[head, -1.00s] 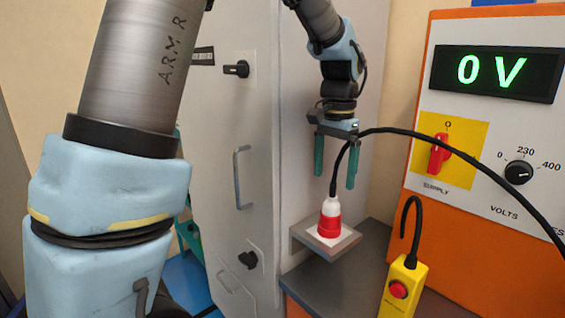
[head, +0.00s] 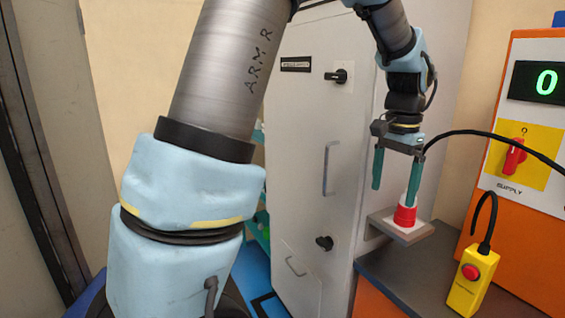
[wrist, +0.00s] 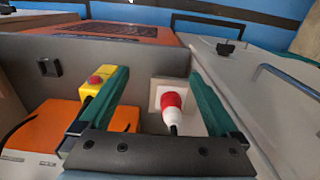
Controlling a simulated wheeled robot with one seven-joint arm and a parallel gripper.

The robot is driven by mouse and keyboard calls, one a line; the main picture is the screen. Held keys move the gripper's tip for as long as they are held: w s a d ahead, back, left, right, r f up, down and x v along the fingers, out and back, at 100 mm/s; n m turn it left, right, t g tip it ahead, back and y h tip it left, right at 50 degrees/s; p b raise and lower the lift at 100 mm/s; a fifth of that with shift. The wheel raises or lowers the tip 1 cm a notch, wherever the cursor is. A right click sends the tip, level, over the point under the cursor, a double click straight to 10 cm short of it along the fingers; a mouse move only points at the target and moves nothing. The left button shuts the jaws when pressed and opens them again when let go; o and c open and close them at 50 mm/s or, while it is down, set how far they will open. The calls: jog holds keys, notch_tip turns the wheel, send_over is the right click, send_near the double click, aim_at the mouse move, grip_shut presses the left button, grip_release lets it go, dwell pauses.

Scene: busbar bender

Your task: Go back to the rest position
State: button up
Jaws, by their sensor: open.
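My gripper (head: 394,197) is open and empty, its two green fingers pointing down. It also shows in the wrist view (wrist: 157,72). A red and white plug (head: 404,216) stands upright on a small grey bracket (head: 385,226) on the cabinet's side. In the head view the right finger overlaps the plug's upper part; I cannot tell whether they touch. In the wrist view the plug (wrist: 172,100) shows between the fingers, nearer the right one. A black cable (head: 480,136) runs from the plug to the right.
A grey cabinet (head: 300,150) with a handle and knobs stands behind the gripper. An orange supply panel (head: 525,240) reading 0 is at the right. A yellow pendant with a red button (head: 470,285) stands on the dark bench top (head: 425,280).

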jog(key=s+a+f+n, duration=0.1)
jog(key=a+f+n, duration=0.2)
jog(key=a, duration=0.7)
jog(key=s+a+f+n+t, duration=0.1)
jog(key=a+f+n, duration=0.2)
jog(key=a, duration=0.7)
jog(key=s+a+f+n, duration=0.2)
jog(key=a+f+n, duration=0.1)
jog(key=a, duration=0.7)
jog(key=shift+n+t, duration=0.3)
jog(key=shift+n, duration=0.6)
jog(key=shift+a, duration=0.1)
jog(key=shift+c, duration=0.4)
